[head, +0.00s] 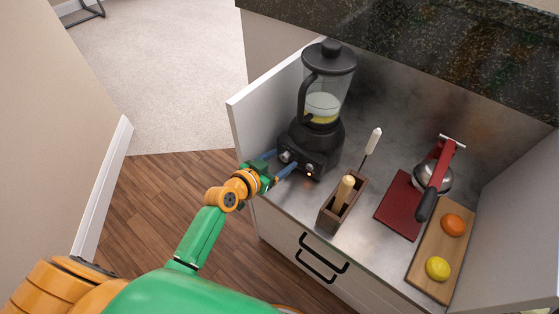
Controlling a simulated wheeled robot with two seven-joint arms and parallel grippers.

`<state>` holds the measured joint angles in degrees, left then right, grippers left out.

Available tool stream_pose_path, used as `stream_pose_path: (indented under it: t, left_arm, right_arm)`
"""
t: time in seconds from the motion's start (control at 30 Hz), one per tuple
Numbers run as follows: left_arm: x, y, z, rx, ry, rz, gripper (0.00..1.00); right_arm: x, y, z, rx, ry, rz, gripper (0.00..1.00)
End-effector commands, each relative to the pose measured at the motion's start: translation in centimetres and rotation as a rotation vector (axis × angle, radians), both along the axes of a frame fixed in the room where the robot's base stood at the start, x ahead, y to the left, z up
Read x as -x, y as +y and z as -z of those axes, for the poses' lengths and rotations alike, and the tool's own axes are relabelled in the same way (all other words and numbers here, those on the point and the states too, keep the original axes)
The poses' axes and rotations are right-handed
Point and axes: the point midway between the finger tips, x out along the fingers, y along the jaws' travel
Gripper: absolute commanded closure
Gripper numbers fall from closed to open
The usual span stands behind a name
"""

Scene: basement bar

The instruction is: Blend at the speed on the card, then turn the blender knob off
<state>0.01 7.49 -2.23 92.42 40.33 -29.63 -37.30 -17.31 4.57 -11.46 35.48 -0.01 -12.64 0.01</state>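The black blender (312,148) stands at the left of the metal counter, its lid on and its clear jug (324,105) holding pale yellow contents. Two knobs show on its front: a left knob (285,156) and a right knob (309,168). My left gripper (283,161) is at the blender's front, its two blue fingers spread apart, with the left knob between or just beyond their tips. I cannot tell whether they touch it. The knobs' settings are too small to read. I see no readable card. My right gripper is out of view.
A brown box (328,216) with wooden-handled and white-ended tools stands right of the blender. Further right are a red mat (398,207), a red-handled juicer (437,175) and a board (428,267) with an orange and a lemon. A white side panel (262,105) rises left of the blender.

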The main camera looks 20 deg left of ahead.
Motion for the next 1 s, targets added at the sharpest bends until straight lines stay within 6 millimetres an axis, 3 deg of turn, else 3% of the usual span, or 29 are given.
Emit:
stream_pose_path:
  t: [0.03,0.2,0.27,0.57,1.0]
  left_arm:
    - [0.0,0.0,0.0,0.000,0.000,0.000,0.42]
    - [0.0,0.0,0.0,0.000,0.000,0.000,0.88]
    - [0.0,0.0,0.0,0.000,0.000,0.000,1.00]
    - [0.0,0.0,0.1,0.034,0.012,0.000,1.00]
    - [-0.1,0.2,0.4,0.313,0.113,0.002,1.00]
  right_arm:
    - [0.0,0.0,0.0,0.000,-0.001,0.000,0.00]
    - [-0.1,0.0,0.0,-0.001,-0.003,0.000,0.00]
    - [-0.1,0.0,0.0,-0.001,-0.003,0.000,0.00]
    - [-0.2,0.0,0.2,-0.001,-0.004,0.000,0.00]
    - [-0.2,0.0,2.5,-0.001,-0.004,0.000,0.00]
